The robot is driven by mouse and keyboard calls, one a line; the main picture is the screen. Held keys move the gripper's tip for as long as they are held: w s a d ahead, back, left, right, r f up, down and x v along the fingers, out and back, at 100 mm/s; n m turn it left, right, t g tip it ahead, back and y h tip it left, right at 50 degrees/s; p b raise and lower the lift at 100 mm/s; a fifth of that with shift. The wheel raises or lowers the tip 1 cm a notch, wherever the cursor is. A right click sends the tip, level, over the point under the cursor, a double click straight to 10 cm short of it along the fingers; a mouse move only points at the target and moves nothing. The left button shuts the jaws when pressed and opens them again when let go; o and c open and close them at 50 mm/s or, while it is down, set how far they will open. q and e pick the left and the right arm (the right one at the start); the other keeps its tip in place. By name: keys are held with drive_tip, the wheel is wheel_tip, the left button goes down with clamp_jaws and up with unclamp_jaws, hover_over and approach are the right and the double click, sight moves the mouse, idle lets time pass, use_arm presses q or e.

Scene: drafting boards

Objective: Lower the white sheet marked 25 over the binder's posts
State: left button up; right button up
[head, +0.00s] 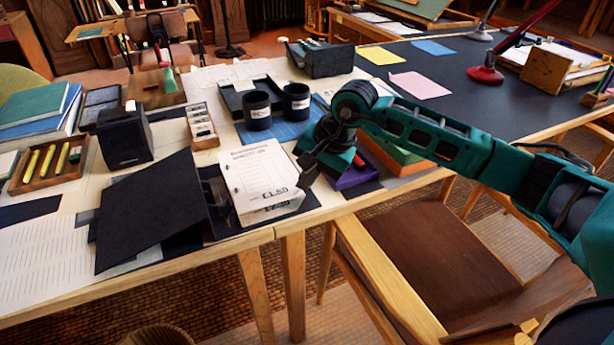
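A white sheet (258,172) with printed lines and large dark characters lies on top of a thick white stack; I cannot make out a 25 on it. The stack is in an open black binder, whose left cover (150,212) slants up and whose dark base shows under the stack. Small dark spots line the sheet's left side; I cannot tell whether the posts pass through it. My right gripper (306,172) points down at the sheet's right edge. Its fingertips are dark and overlap the edge, so its grip is unclear. My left gripper is out of view.
Two black cups (257,110) stand behind the binder. A black box (124,136) and a wooden pen tray (47,165) are to the left. A purple tray (357,177) lies beneath my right wrist. A wooden chair (440,255) stands at the table's front right.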

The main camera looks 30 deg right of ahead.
drive_tip(key=shift+o, duration=2.7)
drive_tip(key=shift+r, duration=0.1)
drive_tip(key=p+v, duration=0.1)
drive_tip(key=v, duration=1.1)
drive_tip(key=shift+r, duration=0.3)
drive_tip(key=shift+s, duration=0.1)
